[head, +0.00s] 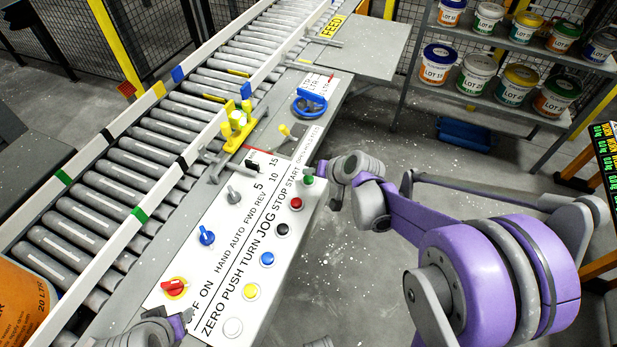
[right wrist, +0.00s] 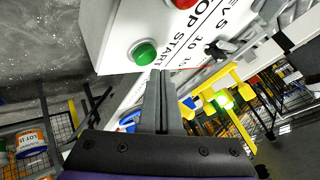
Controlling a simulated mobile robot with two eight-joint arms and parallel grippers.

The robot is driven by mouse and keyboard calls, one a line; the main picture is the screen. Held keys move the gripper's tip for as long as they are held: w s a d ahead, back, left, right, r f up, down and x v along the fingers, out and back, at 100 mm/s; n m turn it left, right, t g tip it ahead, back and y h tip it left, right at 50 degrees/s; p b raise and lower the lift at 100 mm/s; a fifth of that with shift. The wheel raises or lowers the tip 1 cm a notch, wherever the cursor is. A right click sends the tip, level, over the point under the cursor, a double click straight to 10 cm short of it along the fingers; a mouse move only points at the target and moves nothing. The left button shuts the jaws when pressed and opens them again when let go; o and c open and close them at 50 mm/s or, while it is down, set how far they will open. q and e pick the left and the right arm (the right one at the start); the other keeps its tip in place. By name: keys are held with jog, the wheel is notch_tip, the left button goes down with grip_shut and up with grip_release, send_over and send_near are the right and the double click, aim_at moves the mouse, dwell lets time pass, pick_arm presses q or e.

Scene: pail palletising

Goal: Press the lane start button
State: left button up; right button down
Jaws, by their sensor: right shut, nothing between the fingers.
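The green START button (head: 307,181) sits at the far right end of the lower button row on the white control panel (head: 222,263). In the right wrist view the green button (right wrist: 143,53) shows large, just above and left of my fingertips. My right gripper (head: 321,172) is shut and empty, close beside the button at the panel's edge. I cannot tell whether the fingertips (right wrist: 160,76) touch it. Part of my left arm's end (head: 155,333) shows at the bottom left of the head view; its fingers are not clear.
Red (head: 296,203), black (head: 282,229), blue (head: 267,259) and yellow (head: 251,292) buttons line the panel. A yellow fixture (head: 237,125) and a blue handwheel (head: 310,102) stand farther along. The roller conveyor (head: 150,140) runs behind. Shelves of pails (head: 508,53) stand at right.

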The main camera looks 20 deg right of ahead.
dwell(0.8)
pick_arm(q)
jog(key=shift+f+b, duration=0.4)
pick_arm(e)
jog(key=shift+f, duration=0.45)
